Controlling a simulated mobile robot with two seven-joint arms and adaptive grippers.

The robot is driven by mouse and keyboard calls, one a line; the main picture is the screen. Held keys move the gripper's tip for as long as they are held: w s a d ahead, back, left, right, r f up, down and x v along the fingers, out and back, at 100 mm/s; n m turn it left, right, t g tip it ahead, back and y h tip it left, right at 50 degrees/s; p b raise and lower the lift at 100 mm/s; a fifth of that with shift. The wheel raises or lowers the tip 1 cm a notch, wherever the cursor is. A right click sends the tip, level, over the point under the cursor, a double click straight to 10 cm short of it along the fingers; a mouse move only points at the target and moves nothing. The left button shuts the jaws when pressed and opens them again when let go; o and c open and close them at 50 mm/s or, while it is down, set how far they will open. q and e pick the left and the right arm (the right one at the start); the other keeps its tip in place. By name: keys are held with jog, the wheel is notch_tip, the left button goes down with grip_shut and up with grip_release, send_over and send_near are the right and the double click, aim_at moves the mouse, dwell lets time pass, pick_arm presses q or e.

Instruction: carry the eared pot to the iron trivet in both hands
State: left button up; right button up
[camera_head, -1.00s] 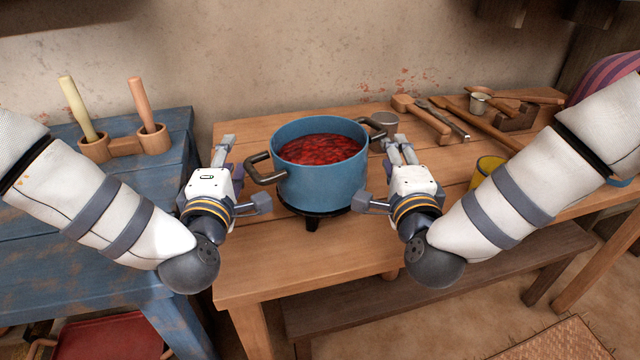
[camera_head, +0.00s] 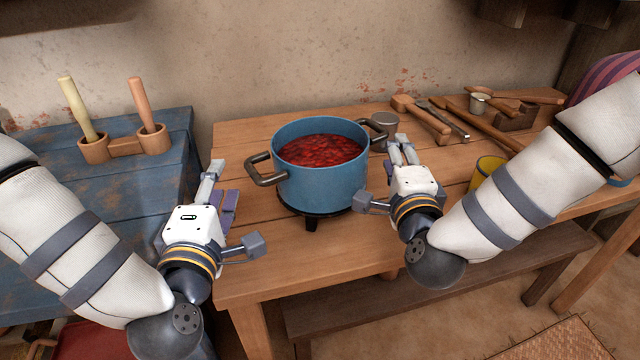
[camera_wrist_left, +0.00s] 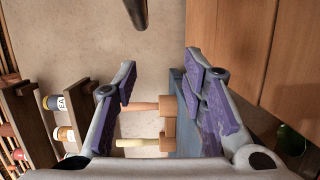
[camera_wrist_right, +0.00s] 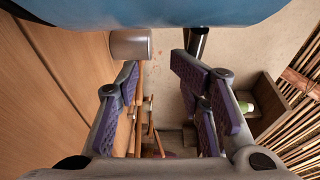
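The blue eared pot (camera_head: 320,185), filled with red food, stands upright on the black iron trivet (camera_head: 311,222) on the wooden table; most of the trivet is hidden under it. My left gripper (camera_head: 216,184) is open and empty, left of the pot and apart from its left ear (camera_head: 262,172). That ear's dark end (camera_wrist_left: 135,12) shows at the top of the left wrist view, beyond the fingers. My right gripper (camera_head: 403,150) is open beside the pot's right side. In the right wrist view the dark right ear (camera_wrist_right: 196,42) lies ahead of its spread fingers, apparently not gripped.
A small metal cup (camera_head: 385,122) stands close behind the right ear. Wooden tools (camera_head: 425,118) and a yellow cup (camera_head: 487,168) lie to the right. A blue table (camera_head: 60,190) with a wooden holder and two pestles stands left. The table's front left is clear.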

pick_arm(q)
jog(key=shift+s, duration=0.1)
pick_arm(e)
jog(key=s, duration=1.2)
jog(key=shift+r, duration=0.25)
pick_arm(q)
jog(key=shift+a, duration=0.1)
